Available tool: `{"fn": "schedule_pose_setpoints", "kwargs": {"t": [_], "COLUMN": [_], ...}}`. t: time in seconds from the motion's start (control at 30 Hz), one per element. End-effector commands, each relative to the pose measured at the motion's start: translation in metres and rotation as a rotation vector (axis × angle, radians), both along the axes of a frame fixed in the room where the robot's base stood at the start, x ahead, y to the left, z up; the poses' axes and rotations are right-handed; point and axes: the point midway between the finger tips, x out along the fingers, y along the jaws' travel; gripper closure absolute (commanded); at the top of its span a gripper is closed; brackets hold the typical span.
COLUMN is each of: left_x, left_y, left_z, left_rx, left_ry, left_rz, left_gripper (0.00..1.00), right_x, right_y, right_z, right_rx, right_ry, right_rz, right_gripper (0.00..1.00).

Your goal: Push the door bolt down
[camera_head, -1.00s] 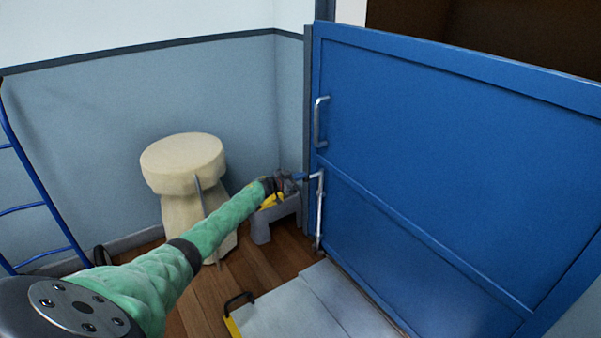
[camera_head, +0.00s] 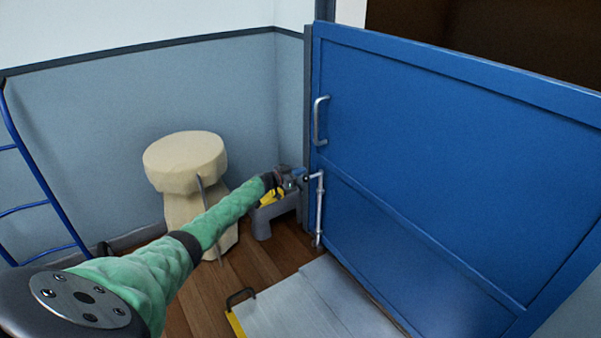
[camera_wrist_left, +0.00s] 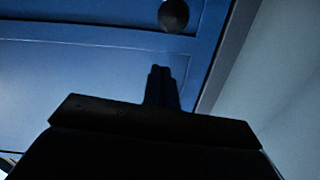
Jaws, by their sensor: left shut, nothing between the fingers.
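The door bolt (camera_head: 320,210) is a thin silver vertical rod low on the left edge of the blue door (camera_head: 440,150). A short side handle with a dark knob (camera_head: 306,179) sticks out to the left at its top. My left gripper (camera_head: 300,174) is shut and empty, with its tips right by the knob; I cannot tell whether they touch. In the left wrist view the shut fingers (camera_wrist_left: 161,86) point toward the dark round knob (camera_wrist_left: 173,15), with a small gap between them in the picture. My right gripper is out of view.
A silver pull handle (camera_head: 320,121) is on the door above the bolt. A cream stool-like block (camera_head: 187,160) and a grey step stool (camera_head: 262,222) stand left of the door. A pale ramp plate (camera_head: 310,305) lies on the floor. A blue ladder (camera_head: 35,180) is far left.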

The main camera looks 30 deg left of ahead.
Motion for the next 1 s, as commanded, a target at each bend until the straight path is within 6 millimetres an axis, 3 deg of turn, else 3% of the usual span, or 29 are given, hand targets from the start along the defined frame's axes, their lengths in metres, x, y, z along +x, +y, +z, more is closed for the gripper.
{"fn": "schedule_pose_setpoints", "kwargs": {"t": [0.03,0.1,0.6,1.0], "left_x": [-0.001,-0.011,-0.075,-0.094], "left_y": [0.0,0.005,0.029,0.036], "left_z": [0.011,0.004,0.011,0.013], "left_rx": [0.001,0.003,0.004,0.001], "left_ry": [0.0,0.003,0.001,0.0], "left_rz": [0.0,0.001,0.0,0.0], "left_gripper": [1.0,1.0,1.0,1.0], "right_x": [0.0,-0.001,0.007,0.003], "right_y": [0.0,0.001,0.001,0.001], "right_z": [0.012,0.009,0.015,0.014], "right_rx": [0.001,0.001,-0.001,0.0], "right_ry": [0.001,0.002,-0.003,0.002], "right_rz": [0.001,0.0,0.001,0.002], "right_gripper": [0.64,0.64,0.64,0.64]}}
